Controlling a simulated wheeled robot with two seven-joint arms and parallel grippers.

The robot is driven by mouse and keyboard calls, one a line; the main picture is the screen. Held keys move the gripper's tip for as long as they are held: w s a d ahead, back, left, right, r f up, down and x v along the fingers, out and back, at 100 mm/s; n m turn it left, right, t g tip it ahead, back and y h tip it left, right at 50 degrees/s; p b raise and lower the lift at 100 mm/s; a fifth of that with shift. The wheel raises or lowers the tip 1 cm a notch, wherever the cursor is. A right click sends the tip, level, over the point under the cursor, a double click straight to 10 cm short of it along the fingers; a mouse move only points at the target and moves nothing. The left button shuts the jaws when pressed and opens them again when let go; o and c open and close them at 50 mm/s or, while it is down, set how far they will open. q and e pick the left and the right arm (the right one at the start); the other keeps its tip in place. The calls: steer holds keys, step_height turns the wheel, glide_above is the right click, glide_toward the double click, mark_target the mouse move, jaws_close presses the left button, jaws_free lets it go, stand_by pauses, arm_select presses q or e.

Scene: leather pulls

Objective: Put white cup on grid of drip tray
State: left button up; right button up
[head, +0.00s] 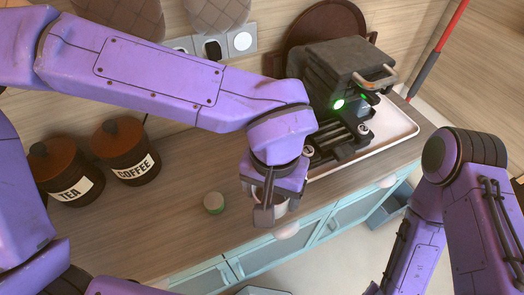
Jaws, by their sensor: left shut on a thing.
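My left gripper (270,212) reaches down over the front edge of the wooden counter and is shut on the white cup (282,208). Only a small pale part of the cup shows beside the fingers; the rest is hidden by the gripper. The black coffee machine (335,70) stands behind and to the right of the gripper, with a green light on its front. Its dark drip tray with the grid (340,142) is low at the front, apart from the cup and partly hidden by my left wrist. My right arm shows at the right, but its gripper is out of view.
The machine stands on a white tray (401,126). Tea (65,174) and coffee (127,153) jars stand at the back left. Bare counter lies between them. Blue drawers (270,254) are below.

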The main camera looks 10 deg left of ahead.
arm_select(q)
steer(key=shift+w+f, duration=0.1)
steer(key=shift+f, duration=0.3)
steer(key=w+a+f+p, duration=0.1)
steer(key=w+f, duration=0.2)
steer(key=w, duration=0.1)
steer(key=w+a+f+p, duration=0.1)
steer(key=w+a+f, duration=0.1)
steer(key=w, duration=0.3)
steer(key=w+a+f, duration=0.2)
steer(key=w+f, duration=0.2)
steer(key=shift+w+f+p, duration=0.25)
steer(key=shift+w+p, duration=0.05)
steer(key=shift+p, duration=0.1)
step_height(320, 180, down, 3)
steer(key=shift+w+a+r, duration=0.1)
steer(key=shift+w+f, duration=0.1)
steer(key=shift+f, duration=0.3)
steer(key=shift+f, duration=0.15)
steer(key=o, duration=1.1)
